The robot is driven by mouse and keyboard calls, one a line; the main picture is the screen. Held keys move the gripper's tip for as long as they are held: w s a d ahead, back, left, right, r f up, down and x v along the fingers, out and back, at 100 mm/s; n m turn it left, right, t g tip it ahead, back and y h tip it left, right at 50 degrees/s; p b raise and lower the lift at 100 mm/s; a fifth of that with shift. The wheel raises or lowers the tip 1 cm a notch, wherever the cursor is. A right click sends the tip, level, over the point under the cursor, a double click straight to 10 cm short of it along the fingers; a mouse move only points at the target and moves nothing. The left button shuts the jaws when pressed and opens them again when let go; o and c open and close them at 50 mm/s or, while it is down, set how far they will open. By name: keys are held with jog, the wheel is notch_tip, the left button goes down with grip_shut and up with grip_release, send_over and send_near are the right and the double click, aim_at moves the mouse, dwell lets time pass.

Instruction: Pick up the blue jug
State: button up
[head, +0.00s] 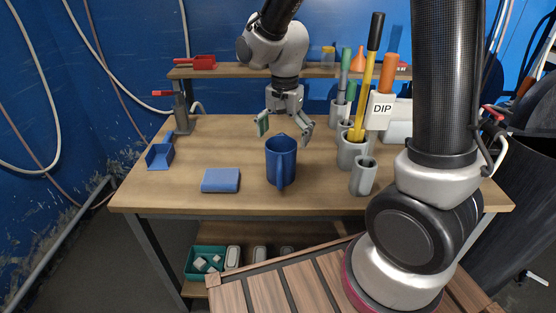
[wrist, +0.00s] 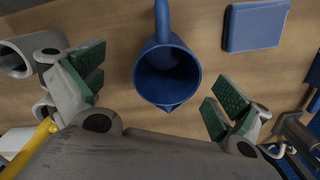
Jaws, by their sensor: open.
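The blue jug (head: 281,160) stands upright on the wooden table, near the middle of the head view. Its handle faces the front of the table. In the wrist view the jug (wrist: 167,75) is seen from above, with its dark empty-looking inside, its handle at the top and its spout at the bottom. My gripper (head: 286,134) is open just behind the jug. In the wrist view my gripper's green-padded fingers (wrist: 158,98) are spread on either side of the spout end, apart from the jug. Nothing is between the pads.
A blue block (head: 221,180) lies left of the jug. A grey holder (head: 364,176) stands to its right, near several holders with tall tools and a DIP sign (head: 382,110). A blue bracket (head: 160,155) is at the far left. A shelf (head: 225,72) runs along the back.

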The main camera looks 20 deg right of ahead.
aim_at(278, 155)
jog(key=f, duration=0.2)
jog(key=a+f, duration=0.1)
jog(key=f, duration=0.4)
jog(key=shift+w+a, duration=0.15)
jog(key=shift+w, duration=0.25)
jog(key=shift+f, duration=0.5)
jog(key=c, duration=1.1)
